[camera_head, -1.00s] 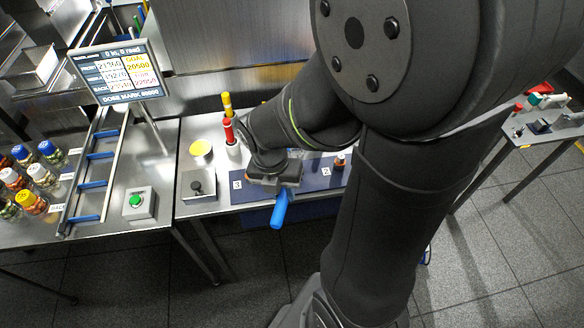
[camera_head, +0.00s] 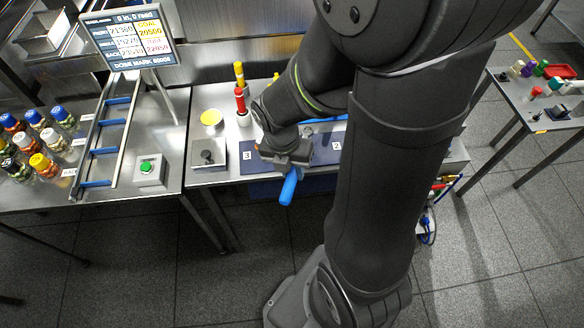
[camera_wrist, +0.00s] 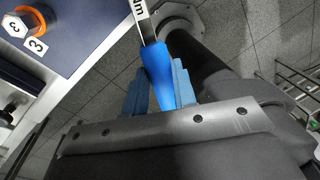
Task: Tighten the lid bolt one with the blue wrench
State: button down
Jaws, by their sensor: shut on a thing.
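My gripper (camera_head: 289,168) is shut on the blue wrench (camera_head: 288,188), whose blue handle hangs past the front edge of the dark blue mat. In the wrist view the handle (camera_wrist: 158,72) sits between my two blue fingers (camera_wrist: 160,92). A pale shaft with black lettering (camera_wrist: 145,22) runs from the handle out of the top of the picture. The wrench's working end is out of view. I cannot make out lid bolt one in either view.
The dark blue mat (camera_head: 262,189) carries number labels 3 and 2. A white hexagonal piece (camera_wrist: 16,24) with an orange ring stands by label 3. A black-knobbed box (camera_head: 207,156), yellow-topped cup (camera_head: 211,118) and upright red-and-yellow tools (camera_head: 240,90) stand left. My arm hides the mat's right part.

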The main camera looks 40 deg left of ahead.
jog(key=shift+f, duration=1.55)
jog(key=shift+s+a+m, duration=0.2)
jog(key=shift+a+m, duration=0.4)
jog(key=shift+s+a+m, duration=0.1)
jog(key=shift+a+m, duration=0.2)
jog(key=shift+a, duration=0.2)
dwell(0.4)
jog(key=shift+s+a+m+g, duration=0.1)
jog(key=shift+a+m+g, duration=0.2)
jog(key=shift+a+m, duration=0.6)
jog(key=shift+a, duration=0.4)
jog(key=shift+w+a+m+g, duration=0.15)
jog(key=shift+a+m, duration=0.8)
jog(key=shift+a, duration=0.1)
jog(key=shift+w+a+m+g, duration=0.1)
jog(key=shift+a+m+g, duration=0.05)
jog(key=shift+a+m, duration=0.85)
dwell(1.6)
